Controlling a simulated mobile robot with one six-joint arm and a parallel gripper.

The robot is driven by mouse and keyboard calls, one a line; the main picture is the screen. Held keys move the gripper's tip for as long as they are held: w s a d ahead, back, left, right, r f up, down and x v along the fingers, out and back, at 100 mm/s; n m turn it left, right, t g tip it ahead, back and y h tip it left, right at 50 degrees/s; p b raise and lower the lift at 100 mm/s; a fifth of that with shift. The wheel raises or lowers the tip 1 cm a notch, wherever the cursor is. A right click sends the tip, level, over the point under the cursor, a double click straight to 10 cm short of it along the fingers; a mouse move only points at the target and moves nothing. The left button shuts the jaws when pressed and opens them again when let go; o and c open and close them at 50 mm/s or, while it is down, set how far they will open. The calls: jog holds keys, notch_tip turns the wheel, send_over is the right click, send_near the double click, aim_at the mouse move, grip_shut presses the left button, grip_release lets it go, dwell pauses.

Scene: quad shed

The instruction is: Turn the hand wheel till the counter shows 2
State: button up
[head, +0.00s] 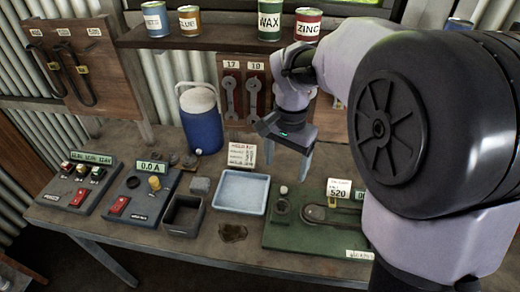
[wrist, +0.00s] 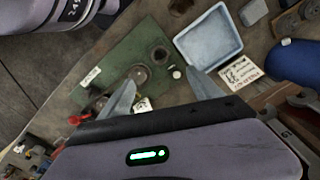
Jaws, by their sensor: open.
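A green board (head: 290,236) lies on the bench at the right. It carries a small round part (head: 281,206) and a dark elongated part with a round end (head: 318,212). I cannot make out a hand wheel for certain. In the wrist view the green board (wrist: 112,52) also shows, with round parts partly behind a finger. My gripper (head: 287,156) is open and empty, above the bench behind the board; its fingers also show in the wrist view (wrist: 158,80).
A pale blue tray (head: 240,208) lies left of the board, beside a dark open box (head: 182,216). A blue jug (head: 201,122) stands behind. Two meter boxes with displays (head: 130,195) (head: 78,184) sit at left. Cans (head: 270,22) line the shelf.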

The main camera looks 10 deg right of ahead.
aim_at(282, 206)
notch_tip(282, 206, down, 17)
jog(key=b, duration=0.5)
jog(key=shift+s+d+r+b, duration=0.1)
jog(key=shift+d+b, duration=0.05)
jog(key=shift+b, duration=0.2)
jog(key=c, duration=1.4)
jog(key=shift+o, duration=0.2)
jog(key=shift+r, duration=0.1)
jog(key=n+p, duration=0.2)
jog(key=n, duration=0.2)
jog(key=shift+n, duration=0.4)
jog(key=n+p, duration=0.2)
jog(key=n, duration=0.2)
jog(key=shift+n, duration=0.4)
jog(key=o, duration=1.4)
jog(key=shift+c, duration=0.2)
